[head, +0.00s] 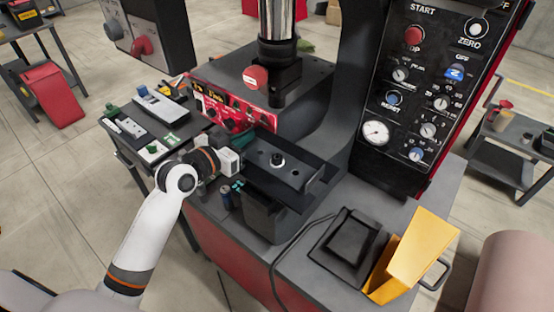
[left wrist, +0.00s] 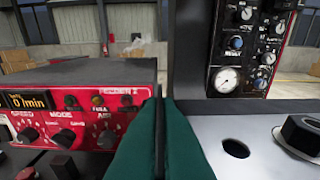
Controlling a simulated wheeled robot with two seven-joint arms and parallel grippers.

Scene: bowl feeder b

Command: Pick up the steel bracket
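I cannot make out a steel bracket for certain in either view. My left gripper (head: 236,157) is at the left edge of a dark grey block (head: 296,180) on the machine's bench. The block's flat top has a round dark stud (head: 277,160) and a hole (left wrist: 236,148), to the right of the fingers in the wrist view. My right gripper is not in view.
A red control box (head: 232,108) stands behind the gripper, left of the press column (head: 277,45). A tall control panel (head: 422,95) rises at the right. A black tray (head: 352,245) and a yellow bin (head: 418,250) stand at the front right. A side table (head: 130,140) holds small items.

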